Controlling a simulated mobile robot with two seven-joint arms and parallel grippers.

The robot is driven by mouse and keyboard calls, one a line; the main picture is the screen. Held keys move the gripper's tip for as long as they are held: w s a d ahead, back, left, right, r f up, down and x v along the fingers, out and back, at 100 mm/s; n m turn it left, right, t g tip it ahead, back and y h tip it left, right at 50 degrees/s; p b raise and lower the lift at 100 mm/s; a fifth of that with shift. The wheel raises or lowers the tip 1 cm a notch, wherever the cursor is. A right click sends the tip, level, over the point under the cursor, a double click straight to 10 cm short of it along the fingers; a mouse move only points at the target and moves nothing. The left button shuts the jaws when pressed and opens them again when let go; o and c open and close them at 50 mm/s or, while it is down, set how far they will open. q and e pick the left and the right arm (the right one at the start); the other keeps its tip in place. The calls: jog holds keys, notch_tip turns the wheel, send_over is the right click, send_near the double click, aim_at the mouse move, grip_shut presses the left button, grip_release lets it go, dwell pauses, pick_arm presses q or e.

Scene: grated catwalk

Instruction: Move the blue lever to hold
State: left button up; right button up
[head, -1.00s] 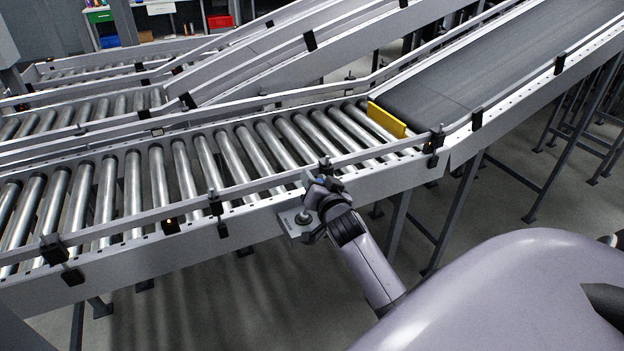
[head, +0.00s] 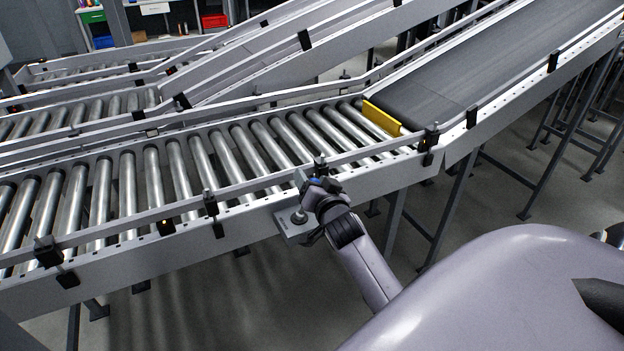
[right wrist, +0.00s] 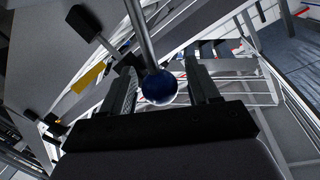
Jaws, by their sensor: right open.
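The lever shows in the right wrist view as a metal rod (right wrist: 143,35) with a shiny dark blue ball knob (right wrist: 160,88) at its end. My right gripper (right wrist: 160,74) is open, with one finger on each side of the knob. Whether either finger touches it I cannot tell. In the head view my right gripper (head: 316,188) is at the lever, beside the conveyor's near side rail, and a little blue shows there. The lever's grey mounting plate (head: 291,233) with a round base sits on the conveyor's side. Any hold marking is too small to see. My left gripper is out of view.
The roller conveyor (head: 150,180) runs along behind the lever, with a raised side rail. A yellow bar (head: 381,118) crosses where the dark belt (head: 450,85) begins. Conveyor legs stand below right. Open floor (head: 220,300) lies in front of the conveyor.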

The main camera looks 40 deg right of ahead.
jog(key=v, duration=0.6)
jog(key=shift+s, duration=0.1)
dwell(0.6)
